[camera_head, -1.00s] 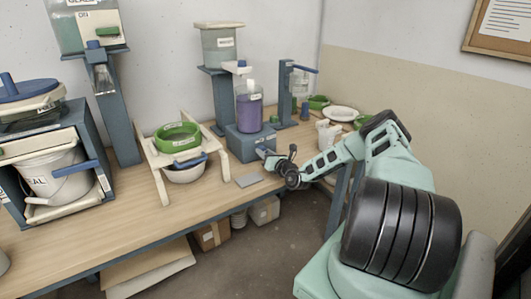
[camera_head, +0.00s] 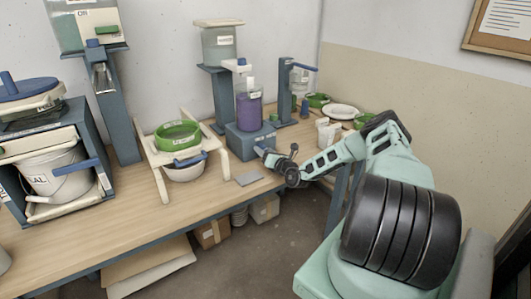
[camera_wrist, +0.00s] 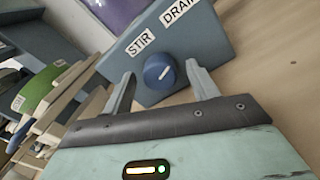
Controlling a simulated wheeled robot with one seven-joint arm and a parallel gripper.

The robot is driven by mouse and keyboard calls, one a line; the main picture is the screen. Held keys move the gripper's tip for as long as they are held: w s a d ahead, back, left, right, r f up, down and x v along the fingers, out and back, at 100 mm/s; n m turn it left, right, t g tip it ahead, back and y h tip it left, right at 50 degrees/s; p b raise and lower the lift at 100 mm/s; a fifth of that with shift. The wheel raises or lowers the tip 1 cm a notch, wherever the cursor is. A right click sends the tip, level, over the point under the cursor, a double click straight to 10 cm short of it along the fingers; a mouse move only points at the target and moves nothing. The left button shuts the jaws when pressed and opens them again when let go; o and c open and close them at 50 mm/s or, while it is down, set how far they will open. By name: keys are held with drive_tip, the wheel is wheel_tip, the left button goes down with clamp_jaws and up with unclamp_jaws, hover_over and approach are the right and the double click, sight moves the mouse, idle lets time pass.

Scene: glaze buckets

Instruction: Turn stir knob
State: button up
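The stir knob (camera_wrist: 160,72) is a round blue dial with a white pointer line, on the front of a blue-grey base box (camera_wrist: 205,45). A STIR label is above it and a DRAIN label lies to the right. My gripper (camera_wrist: 162,82) is open in the wrist view, one finger on each side of the knob, with gaps between fingers and knob. In the head view the base box (camera_head: 250,143) carries a jar of purple liquid (camera_head: 249,108). My gripper (camera_head: 265,153) is at the front of the box there, and the knob is hidden or too small to tell.
A wooden stand with a green sieve (camera_head: 178,134) over a white bowl (camera_head: 184,171) is left of the box. White cups (camera_head: 327,132) and a plate (camera_head: 341,112) are to the right.

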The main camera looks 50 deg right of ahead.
drive_tip(key=shift+s, duration=0.1)
drive_tip(key=b+v, duration=0.1)
drive_tip(key=v, duration=1.6)
drive_tip(key=shift+b, duration=0.35)
drive_tip(key=shift+s+a, duration=0.15)
